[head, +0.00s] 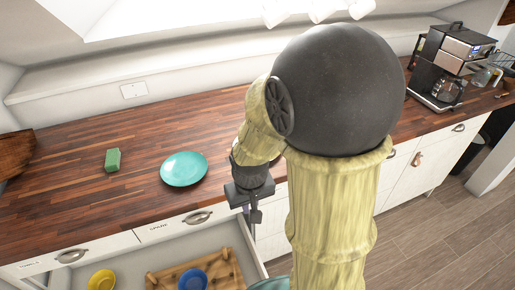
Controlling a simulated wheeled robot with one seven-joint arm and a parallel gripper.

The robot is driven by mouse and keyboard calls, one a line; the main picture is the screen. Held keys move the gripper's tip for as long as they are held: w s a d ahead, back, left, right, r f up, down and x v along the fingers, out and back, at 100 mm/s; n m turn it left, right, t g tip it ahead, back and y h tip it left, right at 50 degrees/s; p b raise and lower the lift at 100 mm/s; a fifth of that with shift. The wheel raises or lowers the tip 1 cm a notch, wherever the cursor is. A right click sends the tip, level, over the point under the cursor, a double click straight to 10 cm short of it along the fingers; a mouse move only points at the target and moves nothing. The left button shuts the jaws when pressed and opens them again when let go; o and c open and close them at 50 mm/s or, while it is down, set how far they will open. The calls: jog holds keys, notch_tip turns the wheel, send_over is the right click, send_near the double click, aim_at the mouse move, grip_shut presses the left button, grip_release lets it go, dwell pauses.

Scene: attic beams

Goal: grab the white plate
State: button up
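No white plate can be made out in the head view. A turquoise plate (184,169) lies flat on the wooden counter, left of my arm. My gripper (255,215) points down near the counter's front edge, to the right of the turquoise plate and apart from it. Its fingers are small and seen edge-on, so I cannot tell whether they are open. My arm hides part of the counter behind it.
A green sponge (113,160) lies on the wooden counter (75,205). Below, an open drawer (130,262) holds a yellow bowl (102,280) and a blue bowl (193,280) by a wooden tray (228,268). A coffee maker (447,70) stands far right.

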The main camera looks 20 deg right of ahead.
jog(key=w+a+f+n+h, duration=0.1)
jog(key=w+f+h, duration=0.1)
jog(key=w, duration=0.3)
jog(key=w+f+n+h, duration=0.1)
jog(key=w+f+h, duration=0.1)
jog(key=w, duration=0.3)
jog(key=w+a+f+h, duration=0.1)
jog(key=w+f+h, duration=0.1)
jog(key=w+h, duration=0.2)
jog(key=shift+w+a+f+n+h, duration=0.15)
jog(key=shift+w+a+n, duration=0.05)
jog(key=shift+w, duration=0.35)
jog(key=shift+w+a+f+n+h, duration=0.1)
jog(key=shift+w+a+n+h, duration=0.1)
jog(key=shift+w, duration=0.35)
jog(key=w+a+r+n+t+h, duration=0.1)
jog(key=w+a+r+t+h, duration=0.2)
jog(key=a, duration=0.3)
jog(key=shift+w+a+r+n+p, duration=0.2)
jog(key=shift+w+r+n+p, duration=0.1)
jog(key=shift+w, duration=0.45)
jog(key=p+x, duration=0.3)
jog(key=x, duration=0.9)
jog(key=shift+d+f, duration=0.1)
